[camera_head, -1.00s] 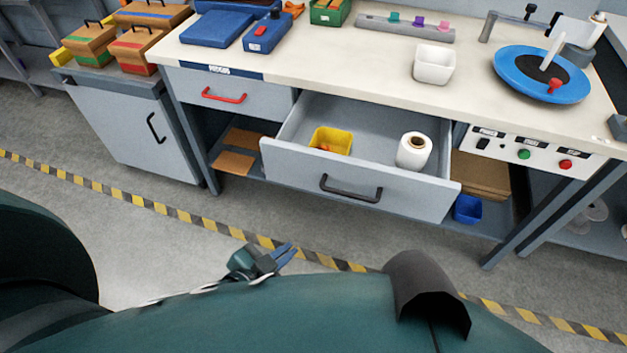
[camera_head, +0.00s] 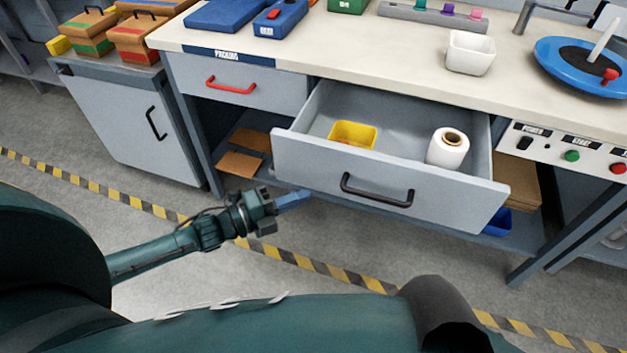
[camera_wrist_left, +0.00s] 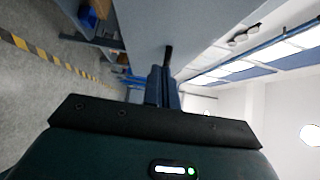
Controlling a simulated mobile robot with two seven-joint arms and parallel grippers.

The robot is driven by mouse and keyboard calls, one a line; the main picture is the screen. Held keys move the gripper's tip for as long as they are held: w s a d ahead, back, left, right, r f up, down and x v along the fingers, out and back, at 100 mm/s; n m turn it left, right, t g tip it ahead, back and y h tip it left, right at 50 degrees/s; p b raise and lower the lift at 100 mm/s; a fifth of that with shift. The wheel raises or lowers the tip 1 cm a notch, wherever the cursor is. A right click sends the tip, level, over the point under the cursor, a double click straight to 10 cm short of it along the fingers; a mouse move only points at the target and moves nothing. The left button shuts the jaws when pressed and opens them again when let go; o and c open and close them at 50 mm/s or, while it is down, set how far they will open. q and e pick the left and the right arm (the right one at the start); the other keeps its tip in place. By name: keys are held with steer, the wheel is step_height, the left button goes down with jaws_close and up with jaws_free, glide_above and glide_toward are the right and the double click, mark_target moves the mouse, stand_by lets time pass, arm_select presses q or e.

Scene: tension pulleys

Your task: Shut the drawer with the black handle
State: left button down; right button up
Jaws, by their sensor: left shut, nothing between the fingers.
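The drawer (camera_head: 440,196) with the black handle (camera_head: 377,190) stands pulled out from under the white worktop. It holds a yellow bin (camera_head: 353,134) and a white roll (camera_head: 448,148). My left gripper (camera_head: 306,196) is shut and empty, low in front of the drawer's left part and left of the handle. In the left wrist view the shut blue fingers (camera_wrist_left: 162,72) point toward the grey drawer front (camera_wrist_left: 150,25), with the dark handle (camera_wrist_left: 169,54) just past their tips. I cannot tell whether they touch. My right gripper is not in view.
A shut drawer with a red handle (camera_head: 231,86) is at the left. A grey cabinet (camera_head: 130,120) stands further left. The control panel (camera_head: 570,148) is at the right. The floor in front is clear.

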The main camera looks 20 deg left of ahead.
mark_target(330, 175)
arm_select(q)
steer(key=w, duration=0.1)
steer(key=w+d, duration=0.1)
steer(key=w, duration=0.3)
steer(key=shift+d, duration=0.35)
steer(key=shift+w, duration=0.4)
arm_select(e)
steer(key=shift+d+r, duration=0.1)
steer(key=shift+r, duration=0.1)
